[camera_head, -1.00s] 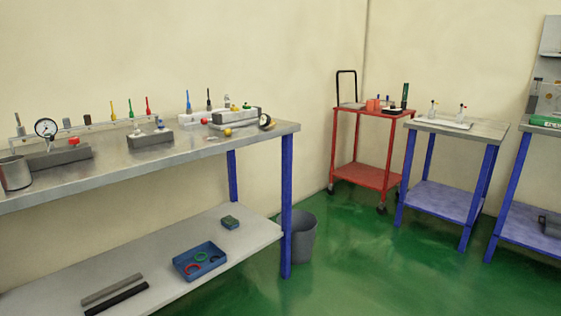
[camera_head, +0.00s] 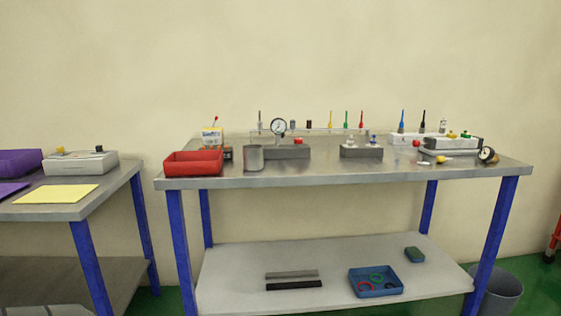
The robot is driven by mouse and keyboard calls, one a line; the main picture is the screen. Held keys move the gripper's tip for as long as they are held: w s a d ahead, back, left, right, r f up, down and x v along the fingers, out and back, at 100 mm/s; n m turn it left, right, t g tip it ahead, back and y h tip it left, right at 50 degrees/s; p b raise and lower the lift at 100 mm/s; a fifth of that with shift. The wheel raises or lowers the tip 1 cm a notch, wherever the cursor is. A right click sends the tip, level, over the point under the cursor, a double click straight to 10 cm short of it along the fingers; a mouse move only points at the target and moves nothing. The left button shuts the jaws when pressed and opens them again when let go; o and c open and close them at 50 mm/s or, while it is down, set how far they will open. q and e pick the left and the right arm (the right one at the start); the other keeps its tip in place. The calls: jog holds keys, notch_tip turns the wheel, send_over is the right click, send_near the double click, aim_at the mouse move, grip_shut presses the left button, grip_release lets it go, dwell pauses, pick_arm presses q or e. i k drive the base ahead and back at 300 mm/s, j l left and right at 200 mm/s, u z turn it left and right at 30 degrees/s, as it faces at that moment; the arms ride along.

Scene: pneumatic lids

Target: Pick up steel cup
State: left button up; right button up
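A steel cup (camera_head: 254,158), a plain grey cylinder, stands upright on the steel workbench (camera_head: 330,177) near its front edge, left of the middle. It is just right of a red bin (camera_head: 193,163) and in front of and left of a grey block with a round gauge (camera_head: 279,127). Nothing hides the cup's front. Neither of my grippers shows in the head view.
Several coloured-handled tools (camera_head: 346,119) stand along the bench's back. More fittings and a dial (camera_head: 487,155) sit at its right end. A lower shelf holds a blue tray (camera_head: 375,283). Another table (camera_head: 70,211) stands left, across a narrow gap. A bucket (camera_head: 501,292) is right.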

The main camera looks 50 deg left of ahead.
aim_at(254, 159)
jog(key=u, duration=1.6)
jog(key=l+u, duration=0.5)
jog(key=l, duration=0.8)
